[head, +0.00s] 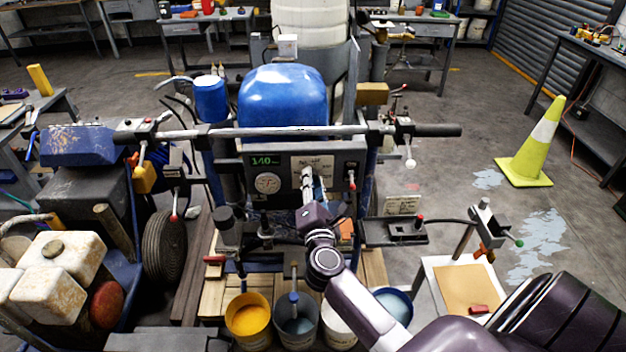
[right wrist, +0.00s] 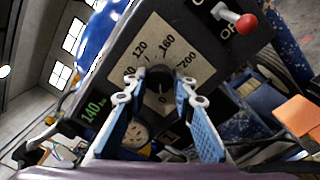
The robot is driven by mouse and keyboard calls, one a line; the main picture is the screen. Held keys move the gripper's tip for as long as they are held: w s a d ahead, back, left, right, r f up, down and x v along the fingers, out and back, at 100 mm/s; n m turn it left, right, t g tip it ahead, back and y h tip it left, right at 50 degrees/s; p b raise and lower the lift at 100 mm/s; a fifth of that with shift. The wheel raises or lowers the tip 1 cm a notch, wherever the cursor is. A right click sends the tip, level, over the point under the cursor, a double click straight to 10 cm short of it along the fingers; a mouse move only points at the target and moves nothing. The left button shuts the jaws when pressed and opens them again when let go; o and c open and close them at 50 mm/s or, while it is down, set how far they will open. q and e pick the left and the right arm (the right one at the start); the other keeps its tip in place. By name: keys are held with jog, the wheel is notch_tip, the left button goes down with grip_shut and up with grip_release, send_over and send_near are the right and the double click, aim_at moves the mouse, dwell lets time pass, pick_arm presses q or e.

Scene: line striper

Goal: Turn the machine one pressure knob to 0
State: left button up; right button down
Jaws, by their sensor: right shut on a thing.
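The line striper's control panel (head: 253,160) faces me in the middle of the head view. Its green display (head: 263,161) reads 140, and a round gauge (head: 267,183) sits below it. My right gripper (head: 308,182) is at the pale dial plate (head: 327,162). The fingers of my right gripper (right wrist: 158,100) are shut on the knob, one on each side. The knob's pointer is hard to make out. My left gripper is not in view.
A red-tipped switch (right wrist: 246,23) sits beside the dial plate. A handlebar (head: 300,131) crosses above the panel. Paint buckets, including a yellow one (head: 248,318), stand below. A traffic cone (head: 536,150) stands on the open floor at right.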

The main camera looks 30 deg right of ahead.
jog(key=shift+f, duration=0.1)
jog(key=c, duration=1.6)
grip_release()
jog(key=shift+s, duration=0.1)
jog(key=v, duration=1.2)
